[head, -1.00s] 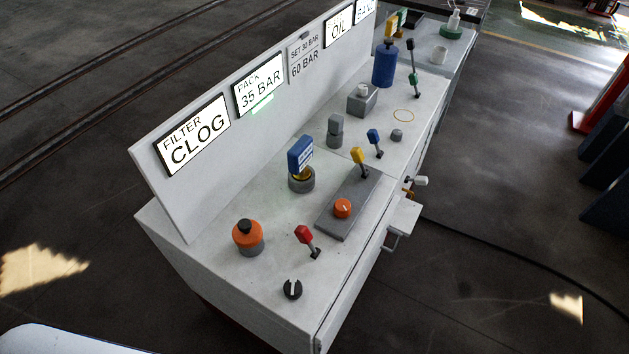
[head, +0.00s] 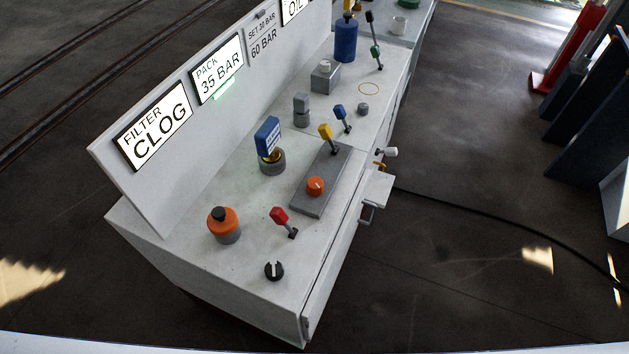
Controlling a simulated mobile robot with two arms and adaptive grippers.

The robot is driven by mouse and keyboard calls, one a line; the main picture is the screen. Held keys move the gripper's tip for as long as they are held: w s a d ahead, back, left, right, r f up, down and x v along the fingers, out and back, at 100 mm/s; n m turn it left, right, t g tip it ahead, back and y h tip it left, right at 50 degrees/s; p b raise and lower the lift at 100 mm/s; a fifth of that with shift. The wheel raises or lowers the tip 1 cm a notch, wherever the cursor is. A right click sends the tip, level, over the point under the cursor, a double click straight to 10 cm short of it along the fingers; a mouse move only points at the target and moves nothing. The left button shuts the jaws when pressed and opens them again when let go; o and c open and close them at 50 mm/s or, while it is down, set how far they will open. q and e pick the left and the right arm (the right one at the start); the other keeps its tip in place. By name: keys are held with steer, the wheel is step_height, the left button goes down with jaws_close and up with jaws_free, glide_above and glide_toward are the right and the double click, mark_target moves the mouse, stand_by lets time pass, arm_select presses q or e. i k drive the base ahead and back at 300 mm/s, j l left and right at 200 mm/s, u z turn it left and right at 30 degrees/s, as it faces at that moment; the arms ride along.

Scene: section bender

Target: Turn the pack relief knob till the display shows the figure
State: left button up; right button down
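A long white console (head: 180,275) stands in the middle of the head view. Its upright back panel carries lit displays. The pack display (head: 218,70) reads 35 BAR, with a green glow under it. A plate (head: 263,38) beside it reads SET 30 BAR and 60 BAR. The filter display (head: 153,125) reads CLOG. Round knobs on the top include an orange knob (head: 316,186) on a grey plate, a black knob (head: 274,271) at the near end, and an orange and black knob (head: 222,223). I cannot tell which is the pack relief knob. Neither gripper shows.
Red (head: 281,217), yellow (head: 327,135) and blue (head: 341,114) levers stand up from the console top. A blue tag (head: 267,137) stands on a grey and yellow fitting. A small shelf (head: 374,190) juts from the front. A black cable crosses the open floor at right.

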mark_target(314, 183)
steer(key=l+u, duration=0.4)
steer(key=l, duration=0.15)
steer(key=l+u, duration=0.35)
steer(key=l, duration=0.25)
steer(key=k, duration=0.2)
